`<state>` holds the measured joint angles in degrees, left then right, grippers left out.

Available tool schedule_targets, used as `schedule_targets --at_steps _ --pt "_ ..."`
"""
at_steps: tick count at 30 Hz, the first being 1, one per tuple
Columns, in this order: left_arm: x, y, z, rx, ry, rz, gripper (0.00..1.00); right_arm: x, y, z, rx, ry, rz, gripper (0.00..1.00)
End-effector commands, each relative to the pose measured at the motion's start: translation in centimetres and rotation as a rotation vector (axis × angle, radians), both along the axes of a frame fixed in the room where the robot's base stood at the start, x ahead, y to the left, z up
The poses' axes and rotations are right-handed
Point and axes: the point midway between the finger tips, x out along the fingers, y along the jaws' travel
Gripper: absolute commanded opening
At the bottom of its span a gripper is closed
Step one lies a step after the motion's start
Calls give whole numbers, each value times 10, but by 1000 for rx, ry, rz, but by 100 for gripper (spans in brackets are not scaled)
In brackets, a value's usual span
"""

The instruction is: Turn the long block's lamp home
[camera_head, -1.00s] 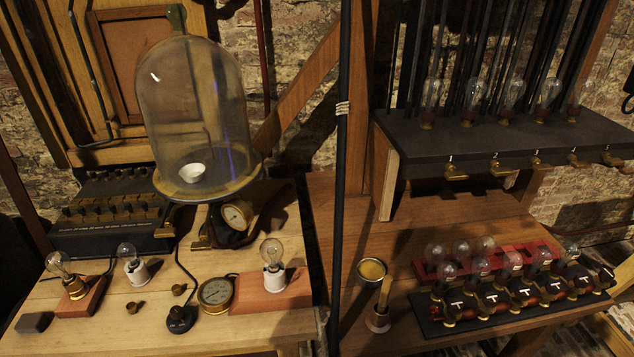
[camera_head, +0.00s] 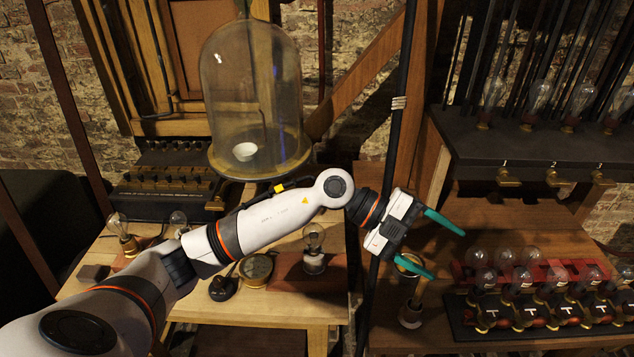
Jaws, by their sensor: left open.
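The long block (camera_head: 287,272) is a reddish slab on the pale bench. Its lamp (camera_head: 313,238), a clear glass bulb, stands upright in a white socket (camera_head: 313,264) on the block. I cannot tell how far the lamp is screwed in. My left gripper (camera_head: 448,255) is open and empty, with its green fingers spread. It is to the right of the lamp, pointing right, clear of it in the picture. My left arm crosses in front of the bench and hides part of its left side. My right gripper is out of view.
A glass bell jar (camera_head: 252,95) stands behind my arm. A round gauge (camera_head: 257,269) lies left of the long block. Another bulb (camera_head: 118,224) stands farther left. A black rod (camera_head: 402,110) rises behind my gripper. A black rack (camera_head: 530,328) of bulbs is at right.

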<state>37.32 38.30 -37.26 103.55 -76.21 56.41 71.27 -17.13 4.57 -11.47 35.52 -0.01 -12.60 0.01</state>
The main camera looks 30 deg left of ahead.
Motion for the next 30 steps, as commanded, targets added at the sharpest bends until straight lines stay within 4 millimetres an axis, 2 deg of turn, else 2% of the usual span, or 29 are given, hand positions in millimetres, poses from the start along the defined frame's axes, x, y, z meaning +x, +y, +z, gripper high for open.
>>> schedule_targets --at_steps 3,5,6,9,12,15,20,26,30 --pt "15 64 -21 403 85 3 74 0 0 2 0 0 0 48" --pt "22 105 -25 596 150 51 74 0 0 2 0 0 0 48" --pt "25 133 -25 715 195 95 74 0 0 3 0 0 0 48" --pt "28 192 -16 939 299 217 74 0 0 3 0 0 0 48" --pt "27 232 -4 1076 376 319 74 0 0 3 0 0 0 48" --pt "24 254 5 1149 423 380 74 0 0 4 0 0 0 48" --pt "22 262 2 1178 445 404 74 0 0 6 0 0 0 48" --pt "21 261 -28 1177 445 397 74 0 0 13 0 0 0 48" --pt "21 261 -56 1176 445 397 74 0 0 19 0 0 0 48"
